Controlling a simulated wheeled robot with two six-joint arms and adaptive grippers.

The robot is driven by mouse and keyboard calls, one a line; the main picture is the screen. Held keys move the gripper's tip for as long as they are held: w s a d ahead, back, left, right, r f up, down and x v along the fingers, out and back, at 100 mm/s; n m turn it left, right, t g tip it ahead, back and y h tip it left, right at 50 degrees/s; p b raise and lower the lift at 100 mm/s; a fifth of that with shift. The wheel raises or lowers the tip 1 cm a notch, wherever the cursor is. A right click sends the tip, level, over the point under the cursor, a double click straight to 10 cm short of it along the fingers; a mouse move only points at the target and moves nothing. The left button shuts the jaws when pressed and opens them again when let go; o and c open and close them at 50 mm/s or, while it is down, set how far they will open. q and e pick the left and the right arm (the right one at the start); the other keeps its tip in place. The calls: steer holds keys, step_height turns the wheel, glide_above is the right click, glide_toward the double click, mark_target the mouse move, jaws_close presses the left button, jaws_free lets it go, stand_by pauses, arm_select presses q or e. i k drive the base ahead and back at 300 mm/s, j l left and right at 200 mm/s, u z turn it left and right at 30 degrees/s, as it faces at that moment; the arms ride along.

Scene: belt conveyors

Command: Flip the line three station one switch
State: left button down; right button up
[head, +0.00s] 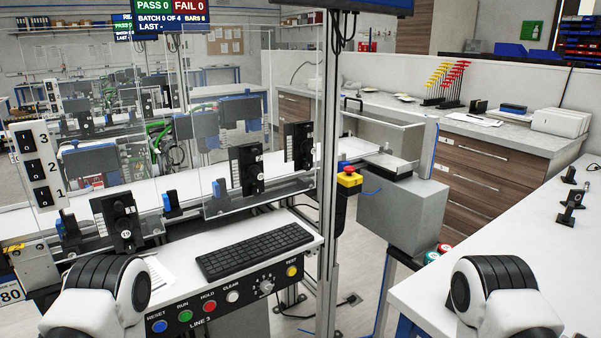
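A white switch plate (38,144) stands upright at the left, with black rocker switches beside the numbers 3, 2 and 1 from top to bottom. The switch beside number 1 (43,197) is the lowest; which way it is tipped is too small to tell. The control panel below is marked LINE 3 (200,322) and carries coloured buttons and a knob. Parts of my two arms show at the bottom left and bottom right, but neither gripper is in view.
A belt conveyor with black station units (247,169) and clear guards runs behind the keyboard (254,249). A red and yellow emergency stop (349,176) sits beside a metal post (328,200). A white table (480,235) with small black parts stands at right.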

mark_target(43, 197)
steer(key=u, duration=1.3)
